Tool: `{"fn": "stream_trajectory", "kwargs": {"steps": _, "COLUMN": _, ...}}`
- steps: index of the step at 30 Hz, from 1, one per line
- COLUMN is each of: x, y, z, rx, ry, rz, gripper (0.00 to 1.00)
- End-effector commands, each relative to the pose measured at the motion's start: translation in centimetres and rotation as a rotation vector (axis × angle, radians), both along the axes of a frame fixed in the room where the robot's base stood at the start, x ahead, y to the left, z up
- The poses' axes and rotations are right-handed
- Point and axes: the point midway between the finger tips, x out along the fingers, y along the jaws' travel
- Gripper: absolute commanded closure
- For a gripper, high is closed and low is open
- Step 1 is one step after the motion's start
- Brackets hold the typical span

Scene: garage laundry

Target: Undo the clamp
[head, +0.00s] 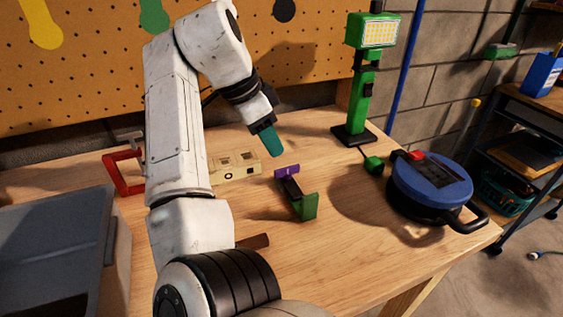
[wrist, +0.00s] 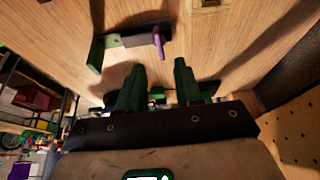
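A small clamp-like piece (head: 291,190) lies on the bench, with a green end (head: 309,206), a dark bar and a purple end (head: 287,172). In the wrist view its green end (wrist: 96,54) is at the left and its purple end (wrist: 158,42) at the right. My gripper (head: 276,154) hangs above and behind the purple end, pointing down. In the wrist view my gripper (wrist: 159,64) has its two green fingers apart with nothing held between them. A red C-shaped frame (head: 122,172), also clamp-like, stands at the bench's left; my arm hides its right part.
A beige block (head: 236,168) sits behind the clamp-like piece. A green lamp (head: 365,90) and a blue-lidded round pot (head: 430,178) stand at the right. A grey bin (head: 55,240) is at the left. A brown piece (head: 253,241) lies near the front. The front right of the bench is clear.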

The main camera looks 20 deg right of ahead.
Motion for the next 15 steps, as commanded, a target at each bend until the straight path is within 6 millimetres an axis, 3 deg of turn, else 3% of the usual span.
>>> {"fn": "stream_trajectory", "kwargs": {"steps": 3, "x": 0.0, "y": -1.0, "z": -2.4, "rx": -0.002, "ry": 0.001, "rz": -0.002, "gripper": 0.65}}
{"fn": "stream_trajectory", "kwargs": {"steps": 9, "x": 0.0, "y": -2.2, "z": -5.3, "rx": -0.001, "ry": 0.003, "rz": -0.001, "gripper": 0.65}}
{"fn": "stream_trajectory", "kwargs": {"steps": 15, "x": 0.0, "y": -2.9, "z": -7.0, "rx": -0.001, "ry": 0.001, "rz": 0.0, "gripper": 0.65}}
